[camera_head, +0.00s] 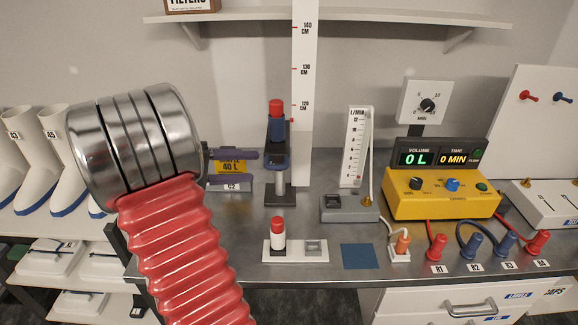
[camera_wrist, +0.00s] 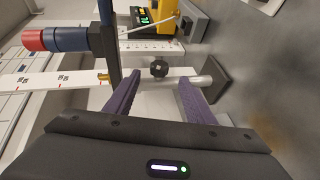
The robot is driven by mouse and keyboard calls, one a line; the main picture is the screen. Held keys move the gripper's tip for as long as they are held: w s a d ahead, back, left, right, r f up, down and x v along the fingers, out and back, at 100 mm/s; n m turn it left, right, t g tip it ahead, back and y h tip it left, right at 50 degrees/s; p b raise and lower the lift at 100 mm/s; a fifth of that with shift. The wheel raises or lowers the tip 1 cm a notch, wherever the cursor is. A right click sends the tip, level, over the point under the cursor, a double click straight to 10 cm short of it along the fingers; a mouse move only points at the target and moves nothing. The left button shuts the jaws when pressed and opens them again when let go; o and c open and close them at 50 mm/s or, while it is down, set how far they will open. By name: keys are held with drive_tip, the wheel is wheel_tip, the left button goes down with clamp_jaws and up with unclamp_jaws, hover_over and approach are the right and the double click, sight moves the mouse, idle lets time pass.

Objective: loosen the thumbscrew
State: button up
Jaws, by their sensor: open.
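The thumbscrew (camera_wrist: 158,69) is a small black lobed knob beside the bright metal rod of a stand. I cannot make it out in the head view. The stand (camera_head: 279,196) has a dark base and a clamp holding a blue cylinder with a red top (camera_head: 276,107); that cylinder also shows in the wrist view (camera_wrist: 55,39). My gripper (camera_wrist: 160,82) is open, with purple fingers on either side of the rod's line. The knob shows in the gap, just past the fingertips, touching neither. In the head view my gripper (camera_head: 251,170) points at the stand from its left.
A flow meter (camera_head: 355,148) and a yellow control box (camera_head: 440,203) stand right of the stand. A tall white height scale (camera_head: 304,80) rises behind it. A red-capped vial (camera_head: 278,235) stands in front on a white holder. A blue square (camera_head: 357,256) lies on the bench.

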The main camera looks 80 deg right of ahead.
idle(0.3)
drive_tip(key=x, duration=1.4)
drive_tip(key=shift+a, duration=0.1)
drive_tip(key=shift+c, duration=0.3)
drive_tip(key=c, duration=0.9)
drive_tip(key=shift+a, duration=0.2)
drive_tip(key=shift+c, duration=0.5)
drive_tip(key=shift+d, duration=0.15)
